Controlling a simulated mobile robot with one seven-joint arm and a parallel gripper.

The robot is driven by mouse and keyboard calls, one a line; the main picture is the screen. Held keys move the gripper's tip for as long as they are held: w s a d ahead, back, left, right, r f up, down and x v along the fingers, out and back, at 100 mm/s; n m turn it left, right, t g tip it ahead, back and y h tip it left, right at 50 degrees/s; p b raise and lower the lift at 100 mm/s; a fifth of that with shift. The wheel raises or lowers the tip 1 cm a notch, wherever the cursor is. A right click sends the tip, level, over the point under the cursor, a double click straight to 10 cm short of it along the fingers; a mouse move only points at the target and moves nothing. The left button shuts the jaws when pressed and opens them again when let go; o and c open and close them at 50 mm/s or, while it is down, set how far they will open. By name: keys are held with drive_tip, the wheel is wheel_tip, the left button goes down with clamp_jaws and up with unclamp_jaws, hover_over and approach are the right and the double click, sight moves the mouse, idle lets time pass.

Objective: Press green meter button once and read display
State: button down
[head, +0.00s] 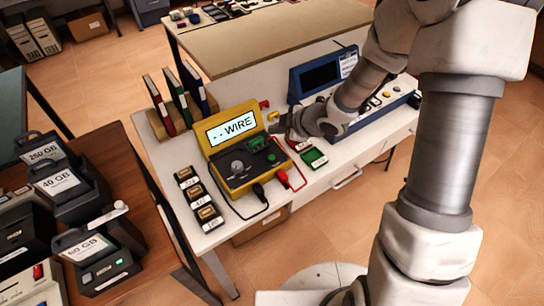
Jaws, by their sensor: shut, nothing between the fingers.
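A yellow meter (226,180) sits on the white bench in the head view, with its lid raised. Its display (232,129) reads "-- WIRE". A grey dial (237,168) is on its panel. A small green button (271,157) shows at the panel's right, and a green part (258,143) lies behind it. My gripper (291,138) is shut and empty, just right of the meter. It is small and partly hidden by the wrist, so I cannot tell its exact height. I see no contact with the button.
Red and black leads (282,178) run from the meter's front right. A green tray (314,158) lies right of the meter, small labelled blocks (199,195) left of it. A blue instrument (325,73) stands behind my wrist. Binders (177,92) stand at the back left.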

wheel_tip(320, 180, down, 9)
drive_tip(key=b, duration=0.8)
drive_tip(key=shift+r, duration=0.1)
idle(1.8)
drive_tip(key=shift+f+b, duration=0.4)
drive_tip(key=shift+b, duration=0.05)
drive_tip(key=shift+f+b, duration=0.45)
drive_tip(key=shift+f, duration=0.05)
idle(0.4)
drive_tip(key=shift+r, duration=0.15)
drive_tip(key=shift+r+p, duration=0.8)
drive_tip(key=shift+p, duration=0.1)
wheel_tip(320, 180, up, 5)
drive_tip(key=p, duration=0.4)
drive_tip(key=shift+p, duration=0.3)
